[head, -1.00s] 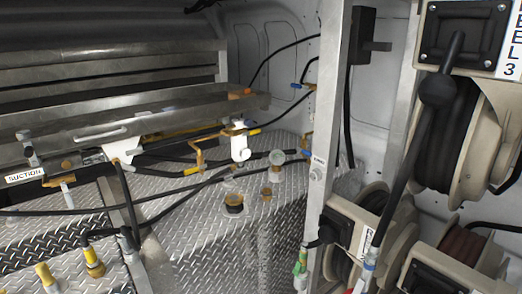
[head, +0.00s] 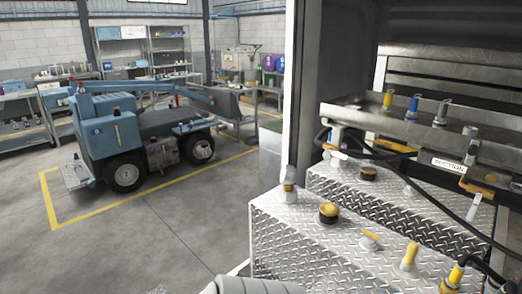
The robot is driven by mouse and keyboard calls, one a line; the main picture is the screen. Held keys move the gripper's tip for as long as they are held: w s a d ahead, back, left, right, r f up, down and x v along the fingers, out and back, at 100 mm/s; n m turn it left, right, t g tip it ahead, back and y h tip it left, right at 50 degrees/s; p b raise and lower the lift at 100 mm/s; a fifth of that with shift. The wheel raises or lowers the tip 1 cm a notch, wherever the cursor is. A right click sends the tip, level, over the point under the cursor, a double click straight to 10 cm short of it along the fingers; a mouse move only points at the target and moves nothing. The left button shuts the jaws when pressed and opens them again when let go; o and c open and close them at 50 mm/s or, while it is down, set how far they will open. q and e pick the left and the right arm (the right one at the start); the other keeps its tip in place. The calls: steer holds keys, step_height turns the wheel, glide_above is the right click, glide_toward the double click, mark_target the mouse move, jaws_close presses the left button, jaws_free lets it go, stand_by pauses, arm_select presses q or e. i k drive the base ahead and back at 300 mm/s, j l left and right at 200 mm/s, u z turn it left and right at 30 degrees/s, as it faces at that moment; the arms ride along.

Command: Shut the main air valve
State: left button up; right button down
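I cannot pick out a valve marked as the main air valve in the head view. A yellow-handled valve (head: 476,187) sits below a SUCTION label (head: 449,165) on the pipework at the right. Several fittings stand in a row on the metal shelf, among them a blue-topped one (head: 412,106) and a yellow-topped one (head: 387,100). Neither gripper is in view; a grey rounded part at the bottom edge may be my arm.
Diamond-plate tanks (head: 300,240) with caps, including a black and amber one (head: 328,213), fill the lower right. Black hoses cross them. A metal post (head: 295,90) stands left of them. Beyond is open concrete floor (head: 170,240) with a blue vehicle (head: 112,140) and shelving (head: 170,55).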

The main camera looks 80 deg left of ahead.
mark_target(337, 154)
steer(key=j+u, duration=0.1)
steer(key=u, duration=0.35)
steer(key=i+u, duration=0.15)
steer(key=u, duration=0.3)
steer(key=i+u, duration=0.1)
steer(key=u, duration=0.75)
steer(key=i+u, duration=0.15)
steer(key=u, duration=0.3)
